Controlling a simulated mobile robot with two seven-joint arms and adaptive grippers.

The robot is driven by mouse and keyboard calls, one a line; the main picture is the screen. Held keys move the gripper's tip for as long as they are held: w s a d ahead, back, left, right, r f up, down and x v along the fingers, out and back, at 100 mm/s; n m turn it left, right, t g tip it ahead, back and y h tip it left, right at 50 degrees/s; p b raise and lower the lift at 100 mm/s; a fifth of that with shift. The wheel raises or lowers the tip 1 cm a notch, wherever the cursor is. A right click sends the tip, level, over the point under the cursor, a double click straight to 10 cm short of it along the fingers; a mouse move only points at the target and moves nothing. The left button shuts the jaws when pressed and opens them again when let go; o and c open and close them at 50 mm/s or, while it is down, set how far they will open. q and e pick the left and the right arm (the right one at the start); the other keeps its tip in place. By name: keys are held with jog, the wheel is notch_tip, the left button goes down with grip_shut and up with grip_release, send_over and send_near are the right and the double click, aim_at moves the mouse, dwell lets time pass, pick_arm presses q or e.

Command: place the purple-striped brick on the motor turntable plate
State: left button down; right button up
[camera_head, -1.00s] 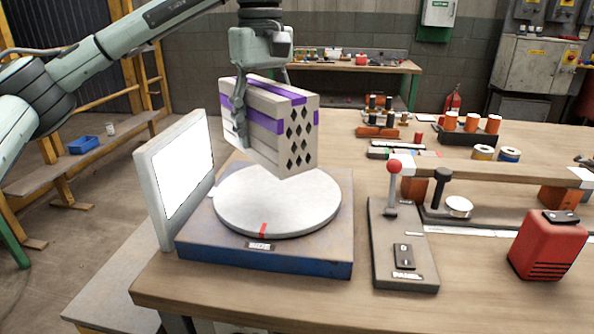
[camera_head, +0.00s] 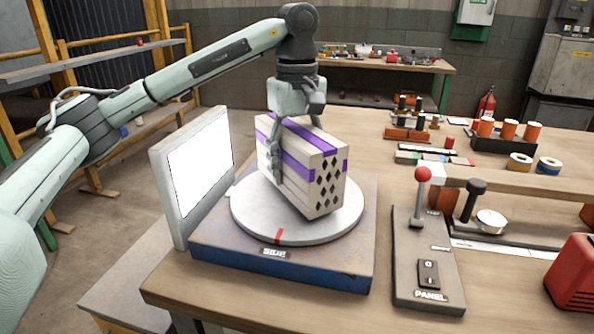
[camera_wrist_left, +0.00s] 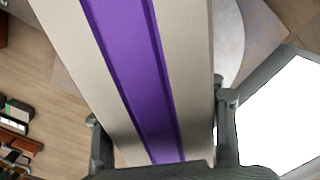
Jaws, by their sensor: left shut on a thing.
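The purple-striped brick (camera_head: 303,168) is pale and boxy, with purple bands and diamond holes in its end face. My left gripper (camera_head: 290,138) is shut on it from above, one finger along its near left side; the other finger is mostly hidden. The brick is over the round white turntable plate (camera_head: 257,222), its underside at or very close to the surface; I cannot tell whether it touches. In the left wrist view the brick (camera_wrist_left: 140,80) fills the middle between both fingers. A red mark shows on the plate's front rim. My right gripper is not in view.
A white lit panel (camera_head: 201,173) stands upright left of the turntable's base (camera_head: 300,268). On the right are a control panel with a red-knobbed lever (camera_head: 427,260), a red box (camera_head: 575,275) and several spools. The workbench front edge is close below the base.

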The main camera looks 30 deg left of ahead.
aim_at(297, 129)
pick_arm(q)
jog(key=shift+f, duration=0.65)
jog(key=shift+f, duration=0.1)
jog(key=shift+c, duration=2.3)
grip_release()
jog(key=shift+f, duration=0.1)
notch_tip(297, 129, up, 12)
jog(key=shift+r, duration=0.15)
